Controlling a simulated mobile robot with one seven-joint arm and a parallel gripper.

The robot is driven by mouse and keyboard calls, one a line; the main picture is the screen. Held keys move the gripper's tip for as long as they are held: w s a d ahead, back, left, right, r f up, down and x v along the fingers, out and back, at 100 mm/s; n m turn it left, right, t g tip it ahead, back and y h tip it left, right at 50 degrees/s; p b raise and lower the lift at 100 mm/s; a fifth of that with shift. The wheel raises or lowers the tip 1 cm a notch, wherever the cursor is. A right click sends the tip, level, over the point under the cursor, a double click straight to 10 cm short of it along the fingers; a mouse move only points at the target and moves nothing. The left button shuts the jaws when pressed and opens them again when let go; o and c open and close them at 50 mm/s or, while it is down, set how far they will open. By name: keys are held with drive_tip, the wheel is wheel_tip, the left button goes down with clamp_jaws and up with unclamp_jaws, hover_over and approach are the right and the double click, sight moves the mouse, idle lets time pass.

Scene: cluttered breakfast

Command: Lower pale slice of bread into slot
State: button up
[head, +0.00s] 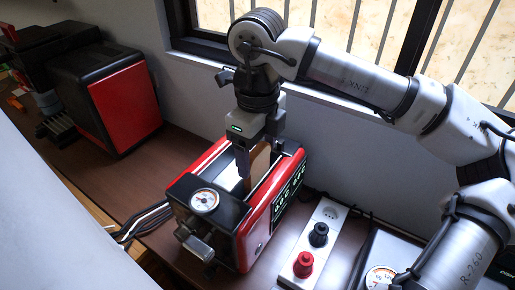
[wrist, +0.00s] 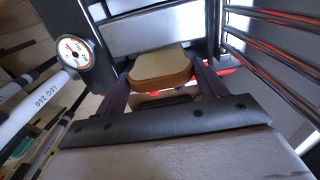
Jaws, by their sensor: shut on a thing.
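The pale slice of bread (head: 261,160) is upright in my gripper (head: 252,168), over the top opening of the red and black toaster (head: 254,240). In the wrist view the slice's tan-crusted edge (wrist: 160,68) sits between the two dark fingers (wrist: 163,90). The gripper is shut on the slice and points down. The slice's lower part is hidden by the fingers and the toaster's rim, so I cannot tell how deep it is in the slot. The toaster's dial and lever are at its near end.
A power strip (head: 316,240) with a red and a black plug stands right of the toaster. A second red and black appliance (head: 118,98) is at the back left. Cables (head: 145,222) lie left of the toaster. The window wall is close behind.

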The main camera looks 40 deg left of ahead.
drive_tip(key=o, duration=0.8)
drive_tip(key=shift+o, duration=0.5)
drive_tip(key=shift+r, duration=0.1)
wheel_tip(320, 180, up, 14)
drive_tip(key=p, duration=1)
drive_tip(key=s+b, duration=0.2)
drive_tip(key=s, duration=1.4)
drive_tip(key=shift+d+b, duration=0.3)
drive_tip(key=shift+d, duration=0.15)
